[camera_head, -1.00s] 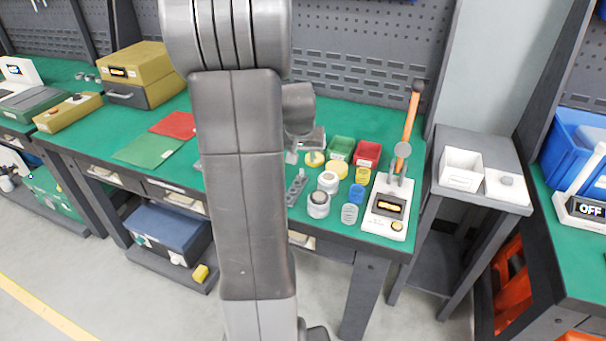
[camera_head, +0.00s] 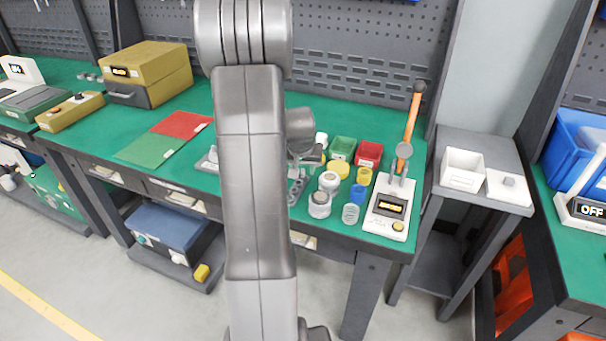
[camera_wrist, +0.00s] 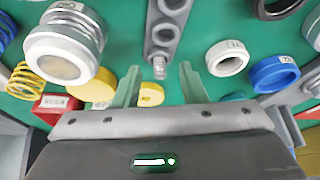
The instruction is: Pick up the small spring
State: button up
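A yellow coil spring (camera_wrist: 26,82) lies at the left of the wrist view, with part of a blue spring (camera_wrist: 5,32) above it. In the head view the yellow spring (camera_head: 364,175), blue spring (camera_head: 357,194) and grey spring (camera_head: 350,214) line up left of the test stand; the yellow one looks smallest. My gripper (camera_wrist: 160,80) is open and empty, its fingertips apart. A small grey ribbed piece (camera_wrist: 160,68) shows between the fingertips, beside a grey plate with holes (camera_wrist: 166,30); whether it is a spring is unclear. The yellow spring is outside the fingers.
White-grey cylinders (camera_head: 320,204), a red bin (camera_head: 368,154) and a green bin (camera_head: 342,148) crowd the green bench. A test stand (camera_head: 386,208) with an orange lever stands at the right. White and blue rings (camera_wrist: 228,58) lie right of the fingers. The bench's left has flat mats (camera_head: 150,148).

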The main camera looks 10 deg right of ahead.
grip_shut()
